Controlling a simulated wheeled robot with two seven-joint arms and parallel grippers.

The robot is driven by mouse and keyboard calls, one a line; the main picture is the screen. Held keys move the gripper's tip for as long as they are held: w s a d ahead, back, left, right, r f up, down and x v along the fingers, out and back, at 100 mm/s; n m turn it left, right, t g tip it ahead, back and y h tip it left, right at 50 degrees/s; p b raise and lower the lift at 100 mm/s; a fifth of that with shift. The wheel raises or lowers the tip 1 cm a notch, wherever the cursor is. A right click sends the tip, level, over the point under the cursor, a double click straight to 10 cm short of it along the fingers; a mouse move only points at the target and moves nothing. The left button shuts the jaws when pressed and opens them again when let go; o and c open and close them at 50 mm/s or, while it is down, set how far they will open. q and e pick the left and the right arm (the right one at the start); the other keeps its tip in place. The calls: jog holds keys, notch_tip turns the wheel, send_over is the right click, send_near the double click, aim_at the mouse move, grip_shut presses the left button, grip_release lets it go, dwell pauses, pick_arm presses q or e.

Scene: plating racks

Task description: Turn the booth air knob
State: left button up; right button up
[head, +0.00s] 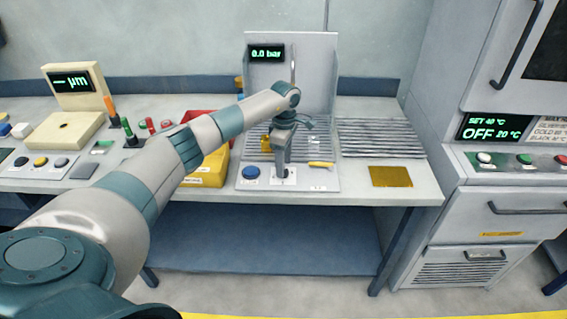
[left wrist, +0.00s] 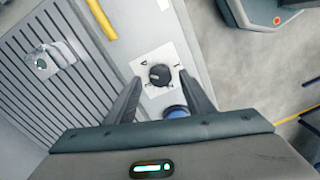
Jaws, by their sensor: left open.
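The black round knob (left wrist: 160,75) sits on a small white marked plate (left wrist: 152,60), seen in the left wrist view. My left gripper (left wrist: 160,78) is open, and its two fingers appear on either side of the knob in that view. I cannot tell whether the fingertips are level with it or above it. In the head view my left gripper (head: 282,172) points down over the front of the spray booth panel, hiding the knob. The booth display (head: 266,53) reads 0.0 bar. My right gripper is not in view.
A blue button (head: 251,172) is just left of the knob's plate. A gold plate (head: 390,177) lies further right on the bench. A yellow bin (head: 208,172) stands to the left.

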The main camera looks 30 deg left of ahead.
pick_arm(q)
jog(key=shift+s+f, duration=0.1)
jog(key=shift+f, duration=0.9)
jog(key=shift+c, duration=0.6)
jog(key=c, duration=0.9)
jog(key=shift+n, duration=0.3)
